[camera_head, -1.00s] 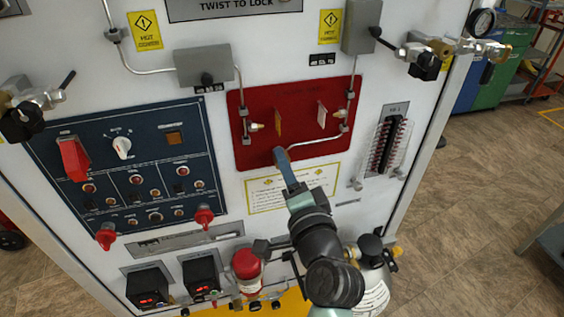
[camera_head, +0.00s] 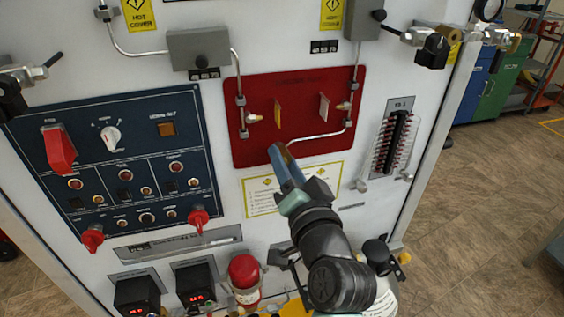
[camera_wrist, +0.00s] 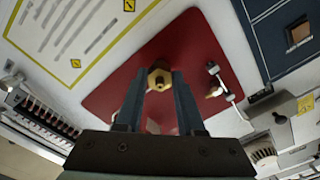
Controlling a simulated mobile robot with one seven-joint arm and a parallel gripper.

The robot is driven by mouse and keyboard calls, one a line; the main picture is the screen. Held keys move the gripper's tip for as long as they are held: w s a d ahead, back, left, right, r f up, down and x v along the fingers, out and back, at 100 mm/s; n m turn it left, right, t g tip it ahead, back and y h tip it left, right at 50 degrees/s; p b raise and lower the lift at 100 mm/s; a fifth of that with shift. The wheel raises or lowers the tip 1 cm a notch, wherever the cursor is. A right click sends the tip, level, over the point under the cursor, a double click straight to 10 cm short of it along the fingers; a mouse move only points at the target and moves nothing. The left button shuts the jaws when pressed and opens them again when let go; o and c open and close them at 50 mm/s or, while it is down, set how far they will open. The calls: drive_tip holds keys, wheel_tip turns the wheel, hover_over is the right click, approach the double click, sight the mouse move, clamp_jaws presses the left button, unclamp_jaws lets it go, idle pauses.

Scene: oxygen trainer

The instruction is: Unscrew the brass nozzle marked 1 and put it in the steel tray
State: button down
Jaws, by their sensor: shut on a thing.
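My gripper (camera_wrist: 158,88) is shut on a brass hex-shaped nozzle (camera_wrist: 159,77), held between the fingertips in front of the red panel (camera_wrist: 118,96). I cannot read a number on it, nor tell whether it is still joined to the panel. In the head view my gripper (camera_head: 277,153) reaches the lower edge of the red panel (camera_head: 295,85), and its fingers hide the held nozzle. Another brass fitting (camera_head: 254,118) sits at the panel's left, and one more (camera_head: 344,106) at its right. I cannot make out a steel tray in either view.
A metal tube (camera_head: 318,136) runs along the panel's lower right to my fingertips. A blue switch panel (camera_head: 120,160) with red covers is at left, a rack of red-tipped pins (camera_head: 396,140) at right. A red cylinder (camera_head: 244,272) stands below.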

drive_tip(key=shift+f+n+b, duration=0.1)
drive_tip(key=shift+n+b, duration=0.4)
drive_tip(key=shift+b, duration=0.05)
drive_tip(key=c, duration=0.5)
unclamp_jaws()
drive_tip(key=s+m+p, duration=0.1)
drive_tip(key=s+d+m+p, duration=0.1)
drive_tip(key=s+m+p, duration=0.1)
drive_tip(key=shift+s+d, duration=0.1)
drive_tip(key=shift+s, duration=0.2)
